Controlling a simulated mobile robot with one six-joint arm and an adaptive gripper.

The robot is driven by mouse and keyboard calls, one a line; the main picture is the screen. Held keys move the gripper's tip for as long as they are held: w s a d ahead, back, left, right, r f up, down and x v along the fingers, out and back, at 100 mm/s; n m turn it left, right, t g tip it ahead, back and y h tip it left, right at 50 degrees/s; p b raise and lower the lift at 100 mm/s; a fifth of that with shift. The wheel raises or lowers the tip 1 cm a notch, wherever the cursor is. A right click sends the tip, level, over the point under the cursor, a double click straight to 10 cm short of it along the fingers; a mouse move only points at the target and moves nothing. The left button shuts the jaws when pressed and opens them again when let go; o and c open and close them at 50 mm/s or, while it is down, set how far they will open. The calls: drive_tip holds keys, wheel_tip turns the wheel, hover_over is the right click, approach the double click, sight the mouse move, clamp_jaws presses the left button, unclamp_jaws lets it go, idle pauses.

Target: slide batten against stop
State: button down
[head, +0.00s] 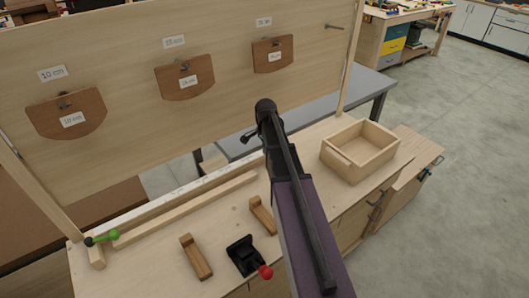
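The batten (185,210) is a long pale wooden strip lying on the bench along a white marked scale (190,190). At its left end is a small wooden block (97,257), which looks like the stop, with a green-handled fitting (105,237) over it. A narrow gap seems to show between batten and block, but the green handle partly covers this spot. My dark and purple arm crosses the middle of the head view, to the right of the batten. A small dark part (249,136) juts from its far end; I cannot make out the fingers.
Two wooden L-shaped blocks (195,257) (262,215) and a black fitting with a red knob (245,255) sit on the front of the bench. An open wooden box (360,150) stands at right. An upright board (120,60) with hanging brown forms rises behind.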

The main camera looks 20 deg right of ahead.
sight(247, 174)
drive_tip(key=shift+f+b, duration=4.05)
drive_tip(key=shift+f, duration=0.25)
drive_tip(key=shift+a+f, duration=0.15)
drive_tip(key=shift+a, duration=0.05)
drive_tip(key=a, duration=0.2)
drive_tip(key=shift+s+a+r, duration=0.2)
drive_tip(key=shift+s+a, duration=0.15)
drive_tip(key=shift+a, duration=0.45)
drive_tip(key=shift+s+a, duration=0.25)
drive_tip(key=shift+a, duration=1)
drive_tip(key=shift+s+a, duration=0.25)
drive_tip(key=shift+a, duration=0.95)
